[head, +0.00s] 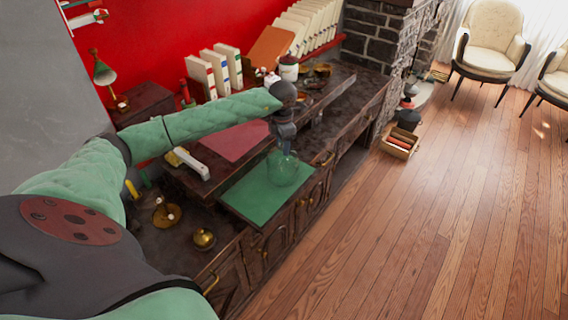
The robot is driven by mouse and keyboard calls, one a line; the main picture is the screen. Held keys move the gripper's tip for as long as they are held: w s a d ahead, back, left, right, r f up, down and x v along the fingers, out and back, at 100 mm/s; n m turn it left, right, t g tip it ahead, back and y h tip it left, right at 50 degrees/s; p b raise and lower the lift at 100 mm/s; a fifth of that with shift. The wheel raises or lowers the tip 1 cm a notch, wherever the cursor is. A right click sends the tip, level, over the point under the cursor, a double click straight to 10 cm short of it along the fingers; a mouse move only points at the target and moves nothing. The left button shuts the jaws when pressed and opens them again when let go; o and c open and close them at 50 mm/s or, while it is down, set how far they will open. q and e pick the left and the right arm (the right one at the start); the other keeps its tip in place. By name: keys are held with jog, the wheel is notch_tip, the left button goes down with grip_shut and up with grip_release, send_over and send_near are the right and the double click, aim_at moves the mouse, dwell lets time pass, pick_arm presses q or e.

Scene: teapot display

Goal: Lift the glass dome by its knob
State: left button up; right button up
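The clear glass dome (283,170) is over the green mat (249,204) on the dark wooden cabinet. It is faint and see-through, and I cannot make out anything inside it. My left gripper (285,148) points down from above and its fingertips are at the dome's top. The gripper covers the knob, so I cannot see whether the fingers are closed on it. I cannot tell whether the dome's rim touches the mat. My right gripper is out of view.
A raised wooden shelf with a red mat (235,141) stands behind the green mat. White books (213,72) and a jar (288,68) are at the back. A brass pot (204,238) stands at the near left.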

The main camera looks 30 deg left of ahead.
pick_arm(q)
jog(key=c, duration=0.7)
jog(key=shift+s+d+f, duration=0.1)
jog(key=shift+c, duration=0.3)
jog(key=shift+r+p, duration=0.45)
jog(key=shift+r, duration=1.65)
jog(key=shift+r+p, duration=0.45)
jog(key=shift+r, duration=2.05)
